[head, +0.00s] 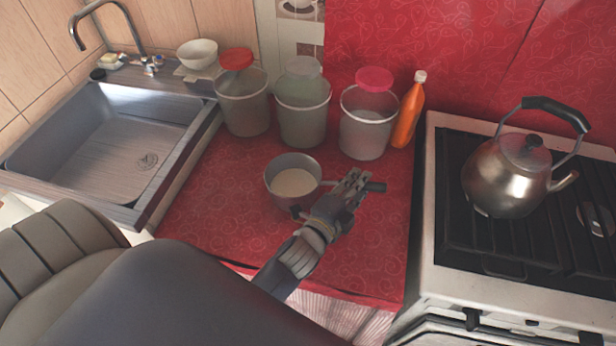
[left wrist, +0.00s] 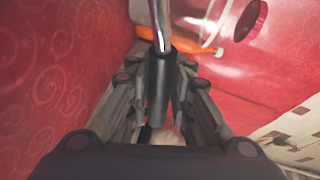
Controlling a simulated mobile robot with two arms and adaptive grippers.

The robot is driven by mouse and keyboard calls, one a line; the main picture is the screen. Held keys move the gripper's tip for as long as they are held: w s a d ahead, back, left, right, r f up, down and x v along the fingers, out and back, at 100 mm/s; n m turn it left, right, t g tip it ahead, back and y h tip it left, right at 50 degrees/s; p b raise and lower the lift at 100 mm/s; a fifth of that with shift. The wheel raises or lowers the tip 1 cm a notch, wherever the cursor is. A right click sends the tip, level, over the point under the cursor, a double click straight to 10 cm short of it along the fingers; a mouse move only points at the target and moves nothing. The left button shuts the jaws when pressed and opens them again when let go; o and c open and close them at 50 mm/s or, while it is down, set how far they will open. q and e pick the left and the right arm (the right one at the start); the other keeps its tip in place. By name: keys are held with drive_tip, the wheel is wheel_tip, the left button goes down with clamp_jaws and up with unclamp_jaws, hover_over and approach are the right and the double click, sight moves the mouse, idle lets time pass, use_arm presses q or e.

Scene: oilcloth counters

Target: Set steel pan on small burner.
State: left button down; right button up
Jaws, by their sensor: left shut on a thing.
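The steel pan (head: 292,161), with something pale inside, is over the red counter left of the stove. I cannot tell whether its base touches the cloth. Its handle points right and ends in a dark grip (head: 375,187). My left gripper (head: 350,185) is shut on the handle; in the left wrist view the black handle grip (left wrist: 159,85) lies between the fingers. The stove (head: 430,200) is at the right. My right gripper is not in view.
A steel kettle (head: 507,178) stands on the stove grate. Several clear containers, one of them a jar with a pink lid (head: 368,128), and an orange bottle (head: 409,112) line the back of the counter. A sink (head: 110,140) is at the left. The stove front is clear.

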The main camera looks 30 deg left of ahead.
use_arm(q)
drive_tip(key=shift+r, duration=0.2)
drive_tip(key=shift+r, duration=0.1)
